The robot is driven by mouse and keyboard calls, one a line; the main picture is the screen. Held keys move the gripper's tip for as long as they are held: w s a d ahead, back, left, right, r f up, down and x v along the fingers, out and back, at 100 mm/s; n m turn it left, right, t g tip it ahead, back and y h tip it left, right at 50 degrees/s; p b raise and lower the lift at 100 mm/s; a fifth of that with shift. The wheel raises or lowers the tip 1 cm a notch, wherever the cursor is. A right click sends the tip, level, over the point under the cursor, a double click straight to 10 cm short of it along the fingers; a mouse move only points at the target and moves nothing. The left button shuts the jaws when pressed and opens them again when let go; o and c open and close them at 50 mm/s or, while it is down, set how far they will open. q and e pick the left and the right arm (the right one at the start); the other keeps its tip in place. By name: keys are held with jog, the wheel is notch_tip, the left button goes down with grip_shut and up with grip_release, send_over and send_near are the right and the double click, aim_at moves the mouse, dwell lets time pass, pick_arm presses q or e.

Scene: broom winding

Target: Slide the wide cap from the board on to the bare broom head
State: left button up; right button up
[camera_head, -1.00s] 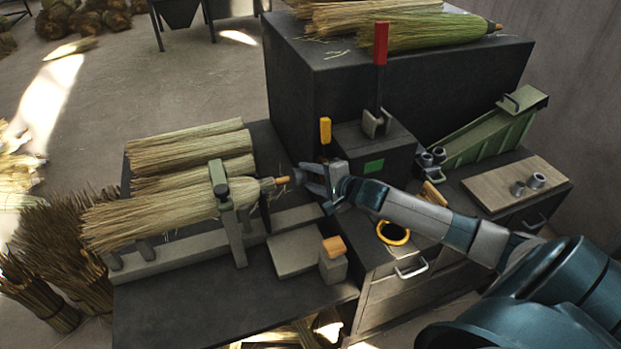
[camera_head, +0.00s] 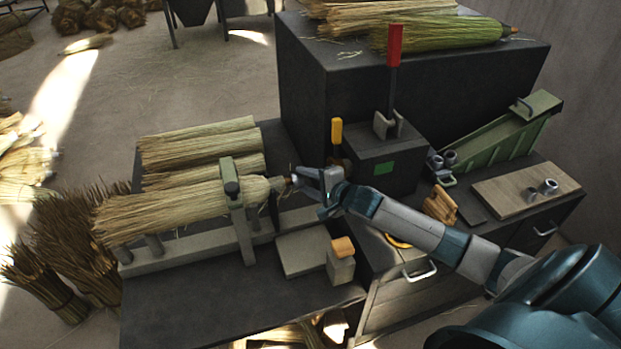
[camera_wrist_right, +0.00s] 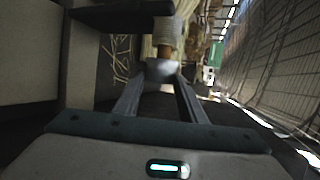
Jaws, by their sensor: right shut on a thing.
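The bare broom head (camera_head: 165,208) lies clamped flat on the left bench. Its straw narrows on the right to a short wooden end, mostly hidden by my gripper. My right gripper (camera_head: 306,180) is at that end, shut on a grey cap. In the right wrist view the cap (camera_wrist_right: 161,71) sits between the fingertips (camera_wrist_right: 160,88), in line with the wooden end (camera_wrist_right: 167,50) and touching or overlapping its tip. How far the cap is on cannot be told. The board (camera_head: 500,197) at right bears two other grey caps (camera_head: 550,186). My left gripper is not in view.
The clamp (camera_head: 235,195) stands upright over the straw, left of my gripper. A dark box with a red-handled lever (camera_head: 394,48) stands behind it. A small post with an orange top (camera_head: 342,246) is in front. Other straw bundles (camera_head: 200,145) lie behind the broom head.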

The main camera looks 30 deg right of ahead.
aim_at(290, 183)
jog(key=shift+w+a+p, duration=0.25)
jog(key=shift+a+p, duration=0.1)
jog(key=shift+a, duration=0.65)
jog(key=shift+w+a+p, duration=0.2)
jog(key=shift+a+p, duration=0.15)
jog(key=shift+a, duration=0.6)
jog(key=shift+a, duration=0.1)
jog(key=o, duration=1.5)
jog(key=b+v, duration=0.3)
jog(key=v, duration=1.4)
jog(key=shift+s, duration=0.15)
